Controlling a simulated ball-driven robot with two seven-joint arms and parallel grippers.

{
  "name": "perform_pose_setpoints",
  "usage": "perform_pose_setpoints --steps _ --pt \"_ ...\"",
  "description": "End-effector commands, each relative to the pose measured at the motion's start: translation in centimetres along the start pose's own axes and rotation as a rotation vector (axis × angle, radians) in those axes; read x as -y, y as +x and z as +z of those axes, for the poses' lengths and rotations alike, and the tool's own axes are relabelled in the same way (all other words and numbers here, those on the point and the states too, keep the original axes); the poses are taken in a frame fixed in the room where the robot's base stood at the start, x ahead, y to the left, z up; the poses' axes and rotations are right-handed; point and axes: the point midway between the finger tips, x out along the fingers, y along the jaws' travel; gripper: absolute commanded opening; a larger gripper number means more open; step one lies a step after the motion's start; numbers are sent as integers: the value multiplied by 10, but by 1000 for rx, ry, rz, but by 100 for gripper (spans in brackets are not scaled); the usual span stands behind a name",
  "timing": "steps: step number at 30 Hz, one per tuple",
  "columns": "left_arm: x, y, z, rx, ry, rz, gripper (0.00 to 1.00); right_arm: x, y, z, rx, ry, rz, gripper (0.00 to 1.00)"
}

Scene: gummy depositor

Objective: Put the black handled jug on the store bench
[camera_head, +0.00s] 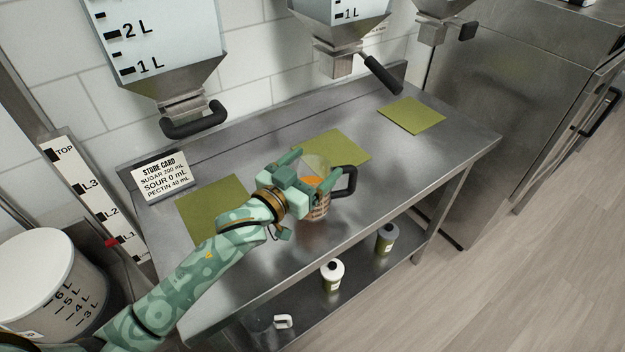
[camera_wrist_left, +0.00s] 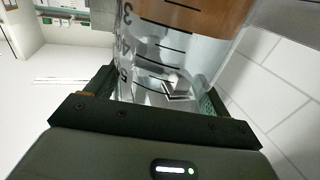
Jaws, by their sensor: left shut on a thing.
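The black handled jug (camera_head: 322,205) is clear, with a black handle on its right side and orange-brown content. My left gripper (camera_head: 309,177) is shut on it, with its fingers around the body and the handle left free. In the left wrist view the jug (camera_wrist_left: 165,50) fills the space between the fingers (camera_wrist_left: 165,98), and its marks and orange-brown content show. The store bench (camera_head: 385,165) is a steel table, and the jug is over its front part. I cannot tell whether the jug's base touches the top. My right gripper is out of view.
Green mats (camera_head: 212,208) lie on the bench, one partly behind the jug. A store card (camera_head: 160,177) stands at the back left. Hoppers (camera_head: 180,105) with black handles hang above. Bottles (camera_head: 332,275) and a white-handled clear jug (camera_head: 283,321) sit on the lower shelf.

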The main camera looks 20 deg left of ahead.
Motion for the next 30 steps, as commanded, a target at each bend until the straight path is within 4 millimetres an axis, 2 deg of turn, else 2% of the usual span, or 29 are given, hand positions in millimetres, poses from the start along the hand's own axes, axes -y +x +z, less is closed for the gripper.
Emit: perform_pose_setpoints --steps 3,6,17,18,19,28,30 --pt "0 3 22 1 -2 0 40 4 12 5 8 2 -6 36" --pt "0 3 35 0 -2 0 40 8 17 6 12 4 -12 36" --pt "0 2 35 -2 -1 1 40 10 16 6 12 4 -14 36" --pt "0 2 37 1 0 0 90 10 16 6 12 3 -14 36" --pt "0 2 36 1 0 0 98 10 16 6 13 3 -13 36" --pt "0 2 33 0 1 0 100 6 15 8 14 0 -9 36" --pt "0 -6 34 3 0 0 100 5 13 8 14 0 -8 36"
